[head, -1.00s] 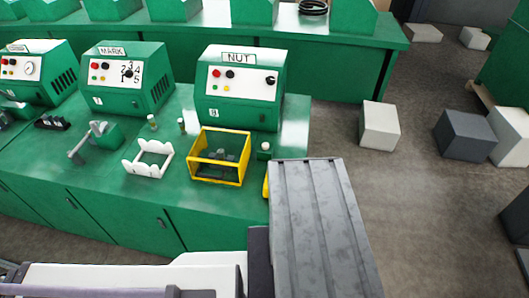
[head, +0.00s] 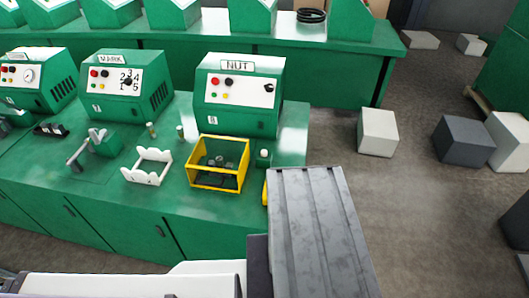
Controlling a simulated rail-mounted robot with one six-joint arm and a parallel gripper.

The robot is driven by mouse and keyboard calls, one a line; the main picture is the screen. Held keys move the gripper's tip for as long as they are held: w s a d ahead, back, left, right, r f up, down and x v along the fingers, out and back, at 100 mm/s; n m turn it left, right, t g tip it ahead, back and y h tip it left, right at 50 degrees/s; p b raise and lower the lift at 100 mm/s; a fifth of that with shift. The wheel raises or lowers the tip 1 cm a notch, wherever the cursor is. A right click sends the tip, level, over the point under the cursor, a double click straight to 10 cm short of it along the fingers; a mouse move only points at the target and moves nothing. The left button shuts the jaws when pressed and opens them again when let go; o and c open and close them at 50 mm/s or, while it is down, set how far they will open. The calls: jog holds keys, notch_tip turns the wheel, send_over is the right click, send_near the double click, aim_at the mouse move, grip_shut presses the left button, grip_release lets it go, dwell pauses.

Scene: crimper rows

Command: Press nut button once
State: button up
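The green machine labelled NUT (head: 236,122) stands on the green bench, right of the MARK machine. Its white front panel carries a red button (head: 215,81), a black button (head: 229,82), smaller coloured buttons below them and a dark knob (head: 269,88) at the right. A small green post with a pale top (head: 263,158) stands on the bench in front of it. I cannot tell from this view which of these is the nut button, or whether any is pressed. My gripper is not in view. A white and grey part of my arm shows along the bottom edge.
A yellow open frame (head: 218,185) and a white cradle (head: 147,178) sit on the bench before the machines. The MARK machine (head: 123,100) is to the left. A large grey ribbed block (head: 318,230) covers the bench's right front corner. Boxes (head: 377,133) lie on the floor at right.

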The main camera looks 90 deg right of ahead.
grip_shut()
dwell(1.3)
